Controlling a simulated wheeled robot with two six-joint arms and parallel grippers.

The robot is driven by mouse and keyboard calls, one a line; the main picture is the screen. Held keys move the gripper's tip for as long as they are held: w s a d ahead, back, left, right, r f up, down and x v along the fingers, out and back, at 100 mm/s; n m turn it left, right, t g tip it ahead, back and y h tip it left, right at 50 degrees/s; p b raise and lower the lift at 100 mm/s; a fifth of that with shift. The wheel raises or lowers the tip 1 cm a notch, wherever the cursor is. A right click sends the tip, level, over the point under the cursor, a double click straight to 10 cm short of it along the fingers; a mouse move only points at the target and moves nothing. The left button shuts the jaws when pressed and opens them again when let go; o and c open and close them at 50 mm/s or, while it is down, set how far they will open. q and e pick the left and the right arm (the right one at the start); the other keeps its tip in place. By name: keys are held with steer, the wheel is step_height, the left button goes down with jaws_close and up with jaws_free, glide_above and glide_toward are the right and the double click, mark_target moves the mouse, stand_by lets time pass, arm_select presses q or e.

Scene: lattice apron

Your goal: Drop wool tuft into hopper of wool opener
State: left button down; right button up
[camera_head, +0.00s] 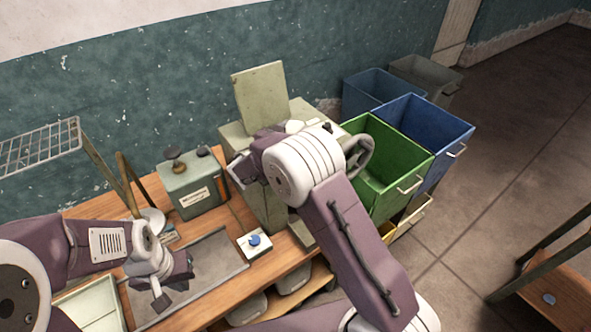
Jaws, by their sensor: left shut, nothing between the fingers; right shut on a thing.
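A pale green machine (262,212) stands at the far right end of the bench with a flat panel (260,97) raised at its back; it looks like the wool opener. Its hopper opening is mostly hidden behind my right arm. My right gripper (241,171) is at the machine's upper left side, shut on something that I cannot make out. The wool tuft is not clearly visible. My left gripper (163,300) is shut and empty, low over the grey tray at the left.
A grey-green labelled box (192,187) stands left of the machine. A white box with a blue button (254,243) sits in front. The grey tray (238,262) covers the bench middle. Green (412,168) and blue (446,128) bins stand right. A wire rack (40,147) is far left.

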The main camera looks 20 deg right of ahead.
steer(key=o, duration=1.4)
steer(key=shift+a, duration=0.1)
steer(key=shift+s+a, duration=0.1)
steer(key=b+v, duration=0.4)
steer(key=v, duration=0.5)
steer(key=shift+b, duration=0.3)
steer(key=shift+r, duration=0.1)
